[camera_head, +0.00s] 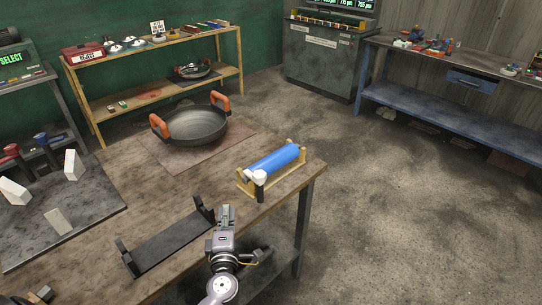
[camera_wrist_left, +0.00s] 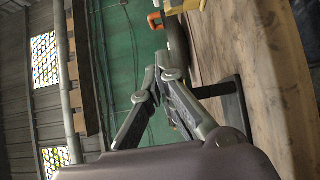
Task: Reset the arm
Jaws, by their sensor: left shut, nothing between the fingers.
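My left gripper (camera_head: 225,212) is shut and empty. It stands out over the front edge of the wooden table (camera_head: 130,190), just right of a black rack (camera_head: 170,243) with upright ends. Its closed fingers also show in the left wrist view (camera_wrist_left: 158,75), with nothing between them. A dark pan (camera_head: 192,126) with two orange handles sits on a brown mat at the back of the table. A blue cylinder (camera_head: 273,161) with a white end lies in a yellow cradle (camera_head: 262,187) at the table's right side. My right gripper is not recognisable in either view.
White blocks (camera_head: 73,165) stand on a dark mat (camera_head: 95,215) at the left. A yellow shelf (camera_head: 150,95) with a red reject box (camera_head: 83,52) is behind. A blue workbench (camera_head: 440,115) stands at the back right. The floor right of the table is clear.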

